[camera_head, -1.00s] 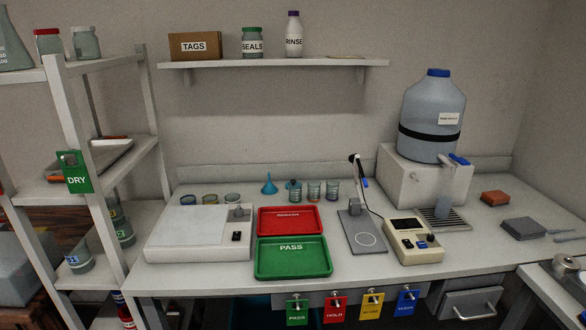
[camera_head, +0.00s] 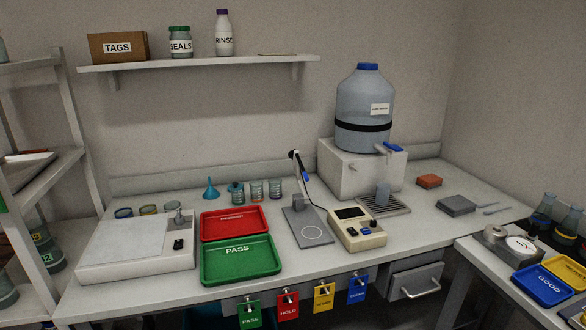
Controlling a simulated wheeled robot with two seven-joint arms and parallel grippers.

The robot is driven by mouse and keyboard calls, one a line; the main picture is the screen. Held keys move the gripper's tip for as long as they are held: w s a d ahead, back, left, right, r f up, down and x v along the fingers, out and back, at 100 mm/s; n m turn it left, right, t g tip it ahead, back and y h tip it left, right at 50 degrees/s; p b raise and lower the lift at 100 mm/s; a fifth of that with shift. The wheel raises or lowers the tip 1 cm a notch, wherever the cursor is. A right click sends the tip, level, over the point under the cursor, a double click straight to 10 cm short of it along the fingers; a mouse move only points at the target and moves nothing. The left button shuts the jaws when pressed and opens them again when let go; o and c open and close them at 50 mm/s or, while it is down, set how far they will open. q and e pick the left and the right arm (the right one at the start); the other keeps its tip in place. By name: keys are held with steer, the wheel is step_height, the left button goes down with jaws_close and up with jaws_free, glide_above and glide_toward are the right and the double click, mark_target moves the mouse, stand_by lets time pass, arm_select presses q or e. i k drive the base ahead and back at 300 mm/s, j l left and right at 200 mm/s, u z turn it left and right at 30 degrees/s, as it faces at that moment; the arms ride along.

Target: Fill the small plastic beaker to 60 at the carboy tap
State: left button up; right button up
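The carboy (camera_head: 362,108) is a large blue-grey bottle with a blue cap and a black band, on a pale block (camera_head: 345,171) at the back right. Its tap (camera_head: 392,148) has a blue handle and sticks out at the block's upper right. Neither of my grippers is in view.
Several small glass beakers (camera_head: 257,190) and a blue funnel (camera_head: 210,187) stand behind the red tray (camera_head: 232,223) and green tray (camera_head: 240,260). A beige meter (camera_head: 358,228) and a stand with an arm (camera_head: 305,225) are left of the grate. Grey pads (camera_head: 456,205) lie right.

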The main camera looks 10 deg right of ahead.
mark_target(394, 148)
steer(key=i+l+u, duration=0.15)
steer(key=l, duration=0.3)
steer(key=i+l+u, duration=0.1)
steer(key=l, duration=0.4)
steer(key=i+l+u, duration=0.15)
steer(key=l, duration=0.35)
steer(key=l+u, duration=0.1)
steer(key=l, duration=0.35)
steer(key=i, duration=0.05)
